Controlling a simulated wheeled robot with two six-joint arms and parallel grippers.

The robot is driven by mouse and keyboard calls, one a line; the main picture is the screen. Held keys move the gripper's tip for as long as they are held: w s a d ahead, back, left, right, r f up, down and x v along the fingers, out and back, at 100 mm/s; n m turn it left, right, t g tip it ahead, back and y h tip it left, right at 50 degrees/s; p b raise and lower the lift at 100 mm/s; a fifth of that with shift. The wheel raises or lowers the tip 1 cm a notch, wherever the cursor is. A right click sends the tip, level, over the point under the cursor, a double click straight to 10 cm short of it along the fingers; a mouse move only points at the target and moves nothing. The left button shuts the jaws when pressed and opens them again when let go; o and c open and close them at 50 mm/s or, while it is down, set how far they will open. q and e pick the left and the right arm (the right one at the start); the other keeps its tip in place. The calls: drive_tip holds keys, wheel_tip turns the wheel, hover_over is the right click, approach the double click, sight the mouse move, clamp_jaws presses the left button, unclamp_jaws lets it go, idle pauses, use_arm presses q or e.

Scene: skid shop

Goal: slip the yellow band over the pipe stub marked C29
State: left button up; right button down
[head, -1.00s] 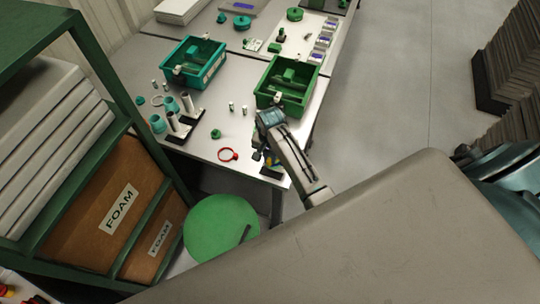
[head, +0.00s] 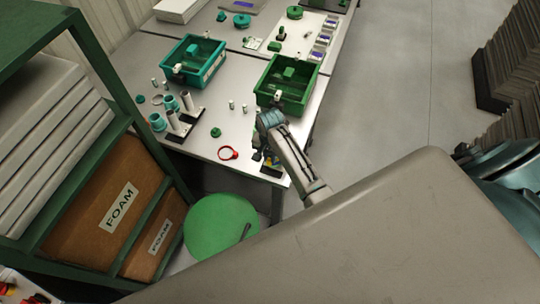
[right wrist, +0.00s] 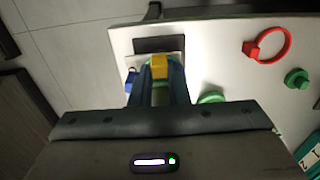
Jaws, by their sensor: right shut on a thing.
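My right gripper (right wrist: 160,88) is shut on a yellow piece (right wrist: 160,66), which I take to be the yellow band; its ring shape is mostly hidden between the fingers. In the head view the right gripper (head: 268,158) is low at the bench's near right corner, mostly hidden by its own wrist. Two grey upright pipe stubs (head: 186,101) (head: 173,120) stand on dark bases at the bench's left side, well left of the gripper. I cannot read any C29 mark. My left gripper is not in view.
A red ring tie (head: 228,153) and a green knob (head: 216,132) lie left of the gripper. A green bin (head: 306,100) and a teal bin (head: 216,68) stand farther back. Teal fittings (head: 157,122) sit by the stubs. A green shelf rack (head: 150,130) borders the left.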

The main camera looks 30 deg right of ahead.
drive_tip(key=shift+f, duration=0.25)
drive_tip(key=shift+f, duration=0.25)
drive_tip(key=shift+f, duration=0.2)
idle(0.3)
drive_tip(key=c, duration=0.9)
unclamp_jaws()
wheel_tip(320, 180, up, 11)
idle(0.9)
